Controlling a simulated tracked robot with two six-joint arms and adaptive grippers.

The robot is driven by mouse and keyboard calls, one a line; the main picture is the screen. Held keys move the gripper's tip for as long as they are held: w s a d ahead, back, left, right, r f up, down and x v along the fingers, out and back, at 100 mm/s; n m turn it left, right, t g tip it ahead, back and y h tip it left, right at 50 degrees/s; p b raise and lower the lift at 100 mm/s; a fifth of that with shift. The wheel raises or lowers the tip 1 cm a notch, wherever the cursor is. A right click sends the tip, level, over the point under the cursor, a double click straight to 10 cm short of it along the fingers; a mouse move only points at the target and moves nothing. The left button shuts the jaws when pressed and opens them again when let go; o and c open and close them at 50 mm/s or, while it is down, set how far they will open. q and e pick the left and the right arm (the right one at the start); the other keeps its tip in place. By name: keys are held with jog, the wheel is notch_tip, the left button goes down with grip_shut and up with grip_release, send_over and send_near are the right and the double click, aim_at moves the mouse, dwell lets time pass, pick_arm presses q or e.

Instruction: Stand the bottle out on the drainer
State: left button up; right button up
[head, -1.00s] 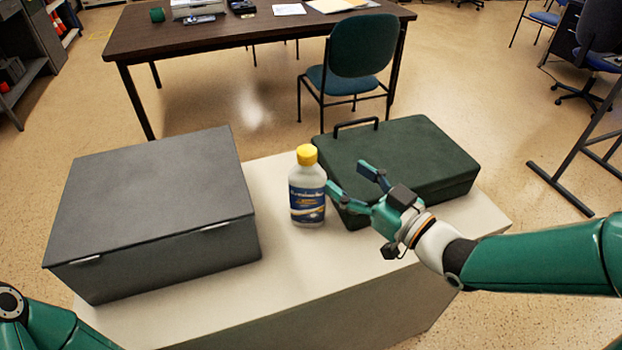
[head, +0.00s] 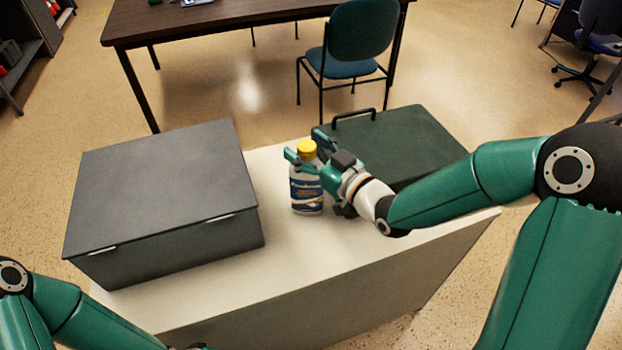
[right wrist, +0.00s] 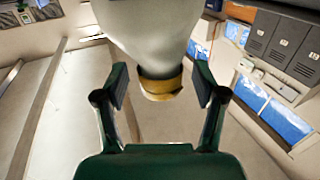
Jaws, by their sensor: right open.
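The bottle (head: 307,195) is white with a blue label and a yellow cap, and stands upright on the white counter (head: 270,250) between two boxes. My right gripper (head: 305,147) is open at the bottle's upper part, with one finger on the near left side and the other behind at the right. In the right wrist view the bottle's pale body (right wrist: 150,30) and yellow cap (right wrist: 160,85) show between the spread fingers, with a gap on each side. No drainer can be made out.
A grey lidded box (head: 160,190) stands left of the bottle and a dark green case (head: 400,150) with a handle stands right, partly behind my right arm. The counter's front strip is clear. A brown table (head: 240,28) and a chair (head: 360,40) stand beyond.

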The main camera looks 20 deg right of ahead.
jog(key=shift+w, duration=0.1)
jog(key=shift+c, duration=0.2)
grip_shut()
jog(key=shift+r, duration=0.2)
